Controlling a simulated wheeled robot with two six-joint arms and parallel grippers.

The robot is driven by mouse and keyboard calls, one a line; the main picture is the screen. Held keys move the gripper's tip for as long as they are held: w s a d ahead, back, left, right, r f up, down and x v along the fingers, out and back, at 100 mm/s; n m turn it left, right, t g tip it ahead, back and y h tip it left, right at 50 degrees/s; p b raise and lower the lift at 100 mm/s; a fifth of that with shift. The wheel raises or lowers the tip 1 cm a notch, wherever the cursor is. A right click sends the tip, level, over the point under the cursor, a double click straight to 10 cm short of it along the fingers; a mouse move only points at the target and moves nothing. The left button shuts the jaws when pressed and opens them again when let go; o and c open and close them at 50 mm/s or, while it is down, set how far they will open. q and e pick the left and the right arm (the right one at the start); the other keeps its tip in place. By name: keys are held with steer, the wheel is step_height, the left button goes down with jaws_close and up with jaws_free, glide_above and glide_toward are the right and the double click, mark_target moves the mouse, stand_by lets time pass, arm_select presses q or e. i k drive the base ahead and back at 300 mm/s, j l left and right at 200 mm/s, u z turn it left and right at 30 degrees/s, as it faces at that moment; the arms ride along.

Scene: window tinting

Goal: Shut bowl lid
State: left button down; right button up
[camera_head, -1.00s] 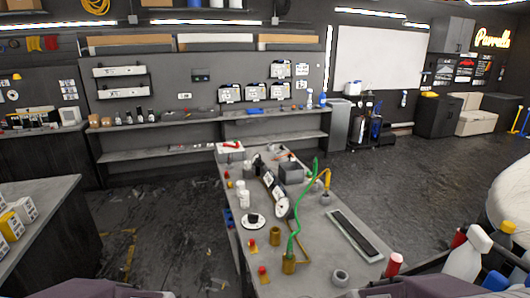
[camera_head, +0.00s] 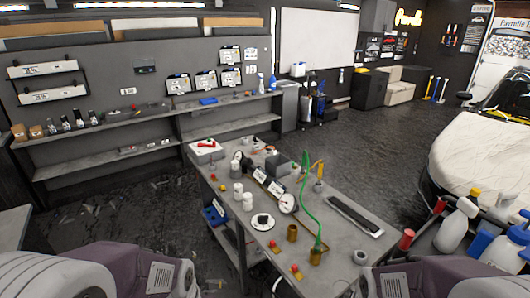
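I cannot make out a bowl with a lid in this view. A work table (camera_head: 325,268) stands in front of me. On it is a round white dish (camera_head: 255,224) with a black object (camera_head: 263,220) on top. Brass-coloured cups (camera_head: 292,233) stand near its front edge. Neither of my grippers shows; only upper parts of my arms show at the bottom left and right.
A grey box (camera_head: 278,165), a gauge (camera_head: 288,203), a green curved hose (camera_head: 309,214) and a long dark tray (camera_head: 355,215) crowd the table. A cart with spray bottles (camera_head: 456,228) is at right. A covered car (camera_head: 480,160) stands behind it. Floor beyond the table is clear.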

mark_target(246, 161)
steer(key=i+j+z, duration=0.35)
steer(key=j, duration=0.3)
steer(key=i+j+z, duration=0.15)
steer(key=j, duration=0.2)
steer(key=i+j+z, duration=0.15)
steer(key=j, duration=0.25)
steer(key=i+j+z, duration=0.2)
steer(key=j, duration=0.2)
steer(key=j+z, duration=0.15)
steer(key=j, duration=0.25)
steer(key=i+j+z, duration=0.25)
steer(key=j, duration=0.2)
steer(key=i+j+z, duration=0.2)
steer(key=j, duration=0.25)
steer(key=j+z, duration=0.25)
steer(key=j, duration=0.25)
steer(key=j+z, duration=0.2)
steer(key=j, duration=0.3)
steer(key=i+j+z, duration=0.35)
steer(key=i+j, duration=0.05)
steer(key=j, duration=0.05)
